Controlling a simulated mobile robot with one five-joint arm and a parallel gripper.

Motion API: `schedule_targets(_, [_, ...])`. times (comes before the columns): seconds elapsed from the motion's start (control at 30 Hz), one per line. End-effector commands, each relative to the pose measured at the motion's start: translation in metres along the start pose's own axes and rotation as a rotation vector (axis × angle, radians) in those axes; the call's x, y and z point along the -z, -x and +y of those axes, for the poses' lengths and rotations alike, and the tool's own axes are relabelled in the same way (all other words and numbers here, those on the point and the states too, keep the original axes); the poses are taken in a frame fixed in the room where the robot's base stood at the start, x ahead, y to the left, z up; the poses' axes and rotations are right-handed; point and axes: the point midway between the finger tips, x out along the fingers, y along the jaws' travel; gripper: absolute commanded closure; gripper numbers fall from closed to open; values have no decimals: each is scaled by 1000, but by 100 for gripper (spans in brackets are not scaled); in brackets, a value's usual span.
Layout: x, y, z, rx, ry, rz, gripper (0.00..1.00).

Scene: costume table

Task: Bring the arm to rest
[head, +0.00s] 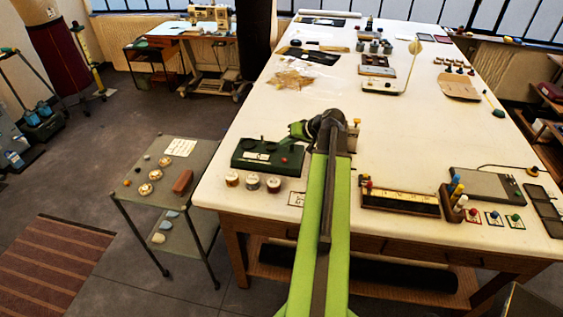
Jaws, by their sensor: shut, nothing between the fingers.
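My green and dark grey arm reaches up from the bottom middle and over the front edge of the white table (385,165). My gripper (297,131) is at its far end, turned to the left, just behind the right end of a dark green box (268,154). It is shut and holds nothing. The fingers are small in this view, and I cannot tell whether they touch the box. The arm hides part of the table behind and beside it.
Three small round tins (252,182) stand in front of the box. A low trolley (135,205) stands at the left. The table's middle is fairly clear.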

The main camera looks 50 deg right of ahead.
Motion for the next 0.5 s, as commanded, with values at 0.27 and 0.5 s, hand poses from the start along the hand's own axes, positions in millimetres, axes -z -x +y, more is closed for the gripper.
schedule_targets(0.27, [0,0,0,0,0,0,100])
schedule_targets(0.5, [-6,-33,-47,43,58,-42,100])
